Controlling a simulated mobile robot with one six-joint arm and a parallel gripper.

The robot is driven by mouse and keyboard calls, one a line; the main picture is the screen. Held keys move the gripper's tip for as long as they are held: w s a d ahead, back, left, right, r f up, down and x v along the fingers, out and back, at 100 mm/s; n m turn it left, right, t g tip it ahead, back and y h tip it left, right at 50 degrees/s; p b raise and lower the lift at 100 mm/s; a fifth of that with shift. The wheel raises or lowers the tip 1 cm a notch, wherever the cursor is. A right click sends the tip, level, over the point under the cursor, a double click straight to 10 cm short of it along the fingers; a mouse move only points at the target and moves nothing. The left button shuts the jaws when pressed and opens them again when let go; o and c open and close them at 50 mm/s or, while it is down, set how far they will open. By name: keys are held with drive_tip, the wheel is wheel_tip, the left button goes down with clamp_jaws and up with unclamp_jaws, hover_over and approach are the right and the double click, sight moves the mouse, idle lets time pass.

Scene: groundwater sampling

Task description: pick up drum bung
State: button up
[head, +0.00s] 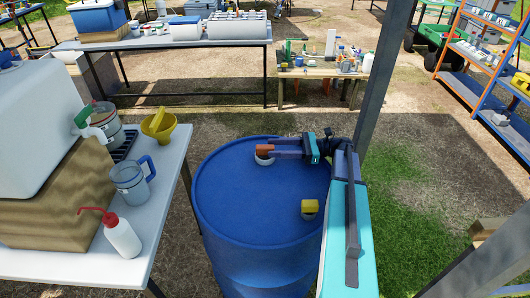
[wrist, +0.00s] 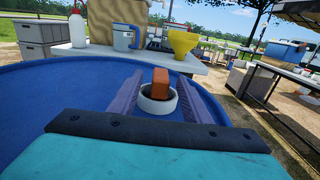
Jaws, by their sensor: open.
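The drum bung (head: 263,149) is an orange-brown block standing in a pale ring on top of the blue drum (head: 225,200). In the wrist view the bung (wrist: 160,82) rises from the pale ring (wrist: 157,103). My gripper (head: 267,149) reaches in from the right, low over the drum top. In the wrist view my gripper (wrist: 156,100) has its two grey fingers apart, one on each side of the bung and ring. I see no clear contact. A second, yellow cap (head: 310,206) sits in a pale ring nearer the drum's front right.
A white table (head: 160,215) on the left holds a wash bottle (head: 121,236), a jug (head: 130,182), a yellow funnel (head: 158,124) and a large white container (head: 35,110). A grey post (head: 388,70) stands behind the drum on the right. Most of the drum top is clear.

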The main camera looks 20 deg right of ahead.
sight(265, 147)
drive_tip(key=shift+p+x, duration=0.4)
drive_tip(key=shift+x, duration=1.75)
clamp_jaws()
